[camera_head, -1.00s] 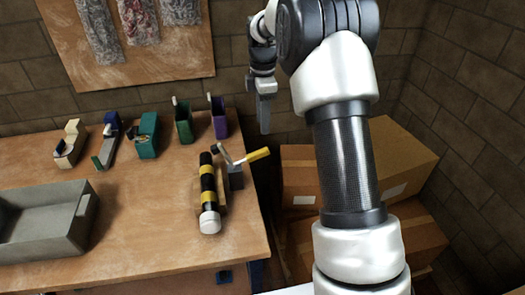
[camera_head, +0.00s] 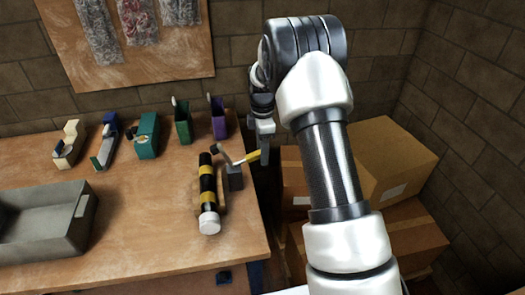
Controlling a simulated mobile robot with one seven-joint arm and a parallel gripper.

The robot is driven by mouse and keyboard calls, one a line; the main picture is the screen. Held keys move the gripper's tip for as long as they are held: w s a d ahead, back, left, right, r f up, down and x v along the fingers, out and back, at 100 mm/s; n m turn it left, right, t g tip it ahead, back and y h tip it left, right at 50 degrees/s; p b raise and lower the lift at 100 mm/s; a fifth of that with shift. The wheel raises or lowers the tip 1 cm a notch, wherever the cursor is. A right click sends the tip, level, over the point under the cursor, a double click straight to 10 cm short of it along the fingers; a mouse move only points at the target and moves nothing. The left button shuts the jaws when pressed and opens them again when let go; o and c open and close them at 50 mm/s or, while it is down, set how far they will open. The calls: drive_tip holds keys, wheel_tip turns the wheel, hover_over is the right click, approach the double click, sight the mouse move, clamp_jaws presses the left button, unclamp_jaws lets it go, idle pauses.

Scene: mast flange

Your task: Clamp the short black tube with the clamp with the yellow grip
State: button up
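The short tube (camera_head: 208,190) is black with yellow bands and a white end. It lies on a low wooden rest near the right edge of the table. The clamp (camera_head: 235,178) stands close to the tube's right side on a dark block. Its arm reaches toward the tube's far end, and its yellow grip (camera_head: 251,157) sticks out to the right. My gripper (camera_head: 265,158) points down at the right end of the yellow grip and overlaps it in the picture. I cannot tell whether it touches the grip, or whether its fingers are open or shut.
A grey open tray (camera_head: 40,250) sits at the table's left front. Tape dispensers (camera_head: 146,135) and a green holder (camera_head: 183,122) and purple holder (camera_head: 218,118) line the back. Cardboard boxes (camera_head: 395,165) stand right of the table. The wooden tabletop (camera_head: 145,205) is clear in the middle.

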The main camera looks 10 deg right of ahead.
clamp_jaws()
drive_tip(key=shift+r, duration=0.1)
